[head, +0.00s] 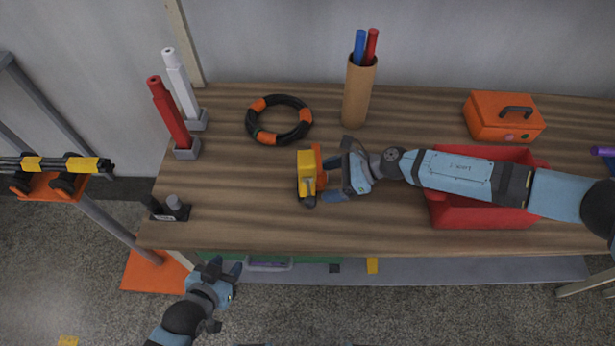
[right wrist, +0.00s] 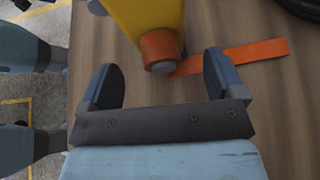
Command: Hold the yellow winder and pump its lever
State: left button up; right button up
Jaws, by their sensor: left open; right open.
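The yellow winder (head: 306,165) stands on the wooden workbench, left of the red bin. An orange part shows on its right side, and a dark part at its lower end. My right gripper (head: 331,178) is open just to the right of the winder, pointing left at it. In the right wrist view the winder's yellow body (right wrist: 143,18) is at the top, and its orange round end (right wrist: 160,46) lies ahead of the open fingers. A flat orange strip, possibly the lever (right wrist: 245,54), extends to the right. My left gripper (head: 225,267) is open and empty, below the bench's front edge.
On the workbench (head: 240,215) are a black-and-orange hose ring (head: 262,135), a cardboard tube (head: 358,95), red (head: 170,115) and white (head: 182,85) sticks in holders, a red bin (head: 470,212) under my right forearm, and an orange toolbox (head: 490,125). The bench's front left is mostly clear.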

pick_arm(q)
jog(key=shift+w+f+b, duration=0.25)
jog(key=shift+f+b, duration=0.2)
jog(key=shift+b, duration=0.05)
pick_arm(e)
jog(key=x, duration=0.2)
jog(key=shift+a+f, duration=0.2)
jog(key=shift+w+a+f+b, duration=0.1)
jog(key=shift+a+f+b, duration=0.2)
jog(key=shift+a, duration=0.4)
pick_arm(q)
jog(key=shift+a+f, duration=0.1)
jog(key=shift+f, duration=0.25)
pick_arm(e)
jog(key=shift+a, duration=0.1)
pick_arm(q)
jog(key=shift+s, duration=0.1)
pick_arm(e)
jog(key=shift+c, duration=0.5)
jog(key=c, duration=0.7)
pick_arm(q)
jog(key=shift+c, duration=0.2)
pick_arm(e)
jog(key=shift+c, duration=0.3)
